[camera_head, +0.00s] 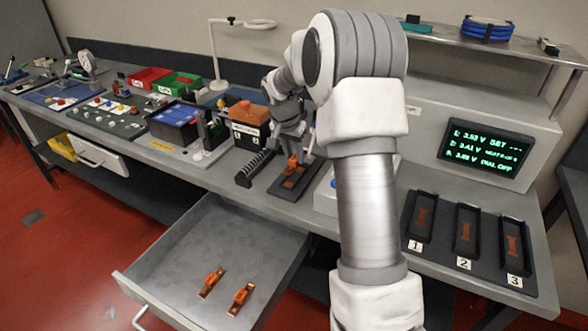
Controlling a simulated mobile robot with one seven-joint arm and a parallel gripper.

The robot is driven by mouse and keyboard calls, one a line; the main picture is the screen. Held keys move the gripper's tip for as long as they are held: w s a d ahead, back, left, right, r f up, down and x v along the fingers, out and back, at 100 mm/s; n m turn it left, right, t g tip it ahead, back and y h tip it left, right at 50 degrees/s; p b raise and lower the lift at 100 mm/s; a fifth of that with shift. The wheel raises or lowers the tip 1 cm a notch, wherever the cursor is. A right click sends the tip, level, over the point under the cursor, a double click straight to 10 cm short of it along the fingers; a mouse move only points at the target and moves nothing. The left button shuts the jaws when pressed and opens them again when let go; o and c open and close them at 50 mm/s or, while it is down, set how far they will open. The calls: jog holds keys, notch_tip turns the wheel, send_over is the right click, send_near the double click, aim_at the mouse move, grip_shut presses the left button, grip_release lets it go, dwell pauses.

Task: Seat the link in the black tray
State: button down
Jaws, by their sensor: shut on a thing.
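My gripper (297,155) points down at the middle of the bench, over a flat black tray (283,192). It is shut on an orange-copper link (292,164), seen small and partly covered by the fingers. Another orange-copper patch (289,184) shows on the tray just below the held link; I cannot tell whether it is a separate part or whether the held link touches the tray. Two more orange links (211,283) (241,298) lie in the open drawer.
The open grey drawer (180,262) juts out below the bench. Three black slots numbered 1, 2 and 3 (466,232), each with a copper piece, lie at the right near a screen (487,147). An orange-topped block (249,116) and a dark coil (254,167) stand close left of the tray.

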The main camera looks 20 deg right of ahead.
aim_at(293, 165)
notch_tip(293, 165, down, 4)
jog(key=shift+f, duration=0.25)
jog(key=shift+b, duration=0.3)
